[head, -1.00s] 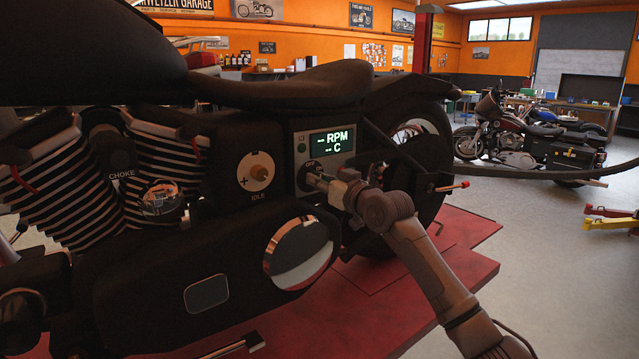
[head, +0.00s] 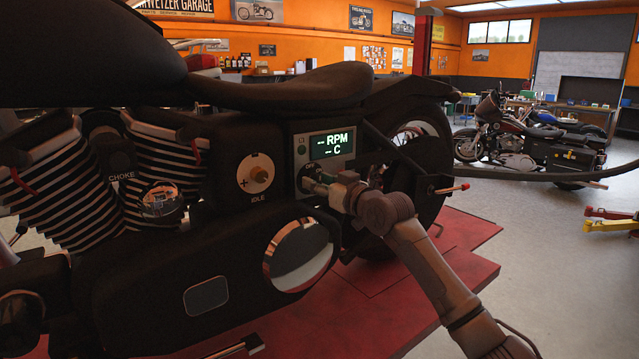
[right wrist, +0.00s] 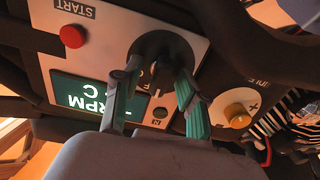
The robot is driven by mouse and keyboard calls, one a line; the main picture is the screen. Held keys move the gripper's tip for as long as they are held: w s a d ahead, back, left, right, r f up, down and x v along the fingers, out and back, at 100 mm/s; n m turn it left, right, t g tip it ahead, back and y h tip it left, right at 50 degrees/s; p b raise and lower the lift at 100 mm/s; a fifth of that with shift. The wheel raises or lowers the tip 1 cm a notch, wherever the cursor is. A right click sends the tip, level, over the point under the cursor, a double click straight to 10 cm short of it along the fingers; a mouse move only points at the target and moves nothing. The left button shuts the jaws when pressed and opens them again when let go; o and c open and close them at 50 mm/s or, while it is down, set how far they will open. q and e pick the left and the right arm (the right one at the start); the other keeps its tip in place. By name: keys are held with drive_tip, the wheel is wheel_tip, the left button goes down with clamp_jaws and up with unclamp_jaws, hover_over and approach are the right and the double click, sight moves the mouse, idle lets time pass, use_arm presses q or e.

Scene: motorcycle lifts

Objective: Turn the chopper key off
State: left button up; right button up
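The chopper's control panel (head: 346,165) carries a lit display (head: 331,144) reading "-- RPM" and "-- C". Below the display is the dark round key switch (head: 308,180), with an "OFF" mark above it. My right gripper (head: 318,187) is at the switch, its fingers pointing into it. In the right wrist view, which is upside down, the two green-padded fingers (right wrist: 160,72) stand apart on either side of the dark switch (right wrist: 163,45), with panel lettering visible between them. The key itself is dark and hard to make out. My left gripper is not in view.
A red START button (right wrist: 72,36) is on the panel. The idle knob (head: 258,176) and the choke knob (head: 160,199) lie to the left. The chopper stands on a red lift (head: 440,290). Another motorcycle (head: 510,145) is at the back right, with open floor in front.

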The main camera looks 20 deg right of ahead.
drive_tip(key=shift+s, duration=0.1)
drive_tip(key=v, duration=1.1)
drive_tip(key=shift+s+d, duration=0.15)
drive_tip(key=shift+s, duration=0.25)
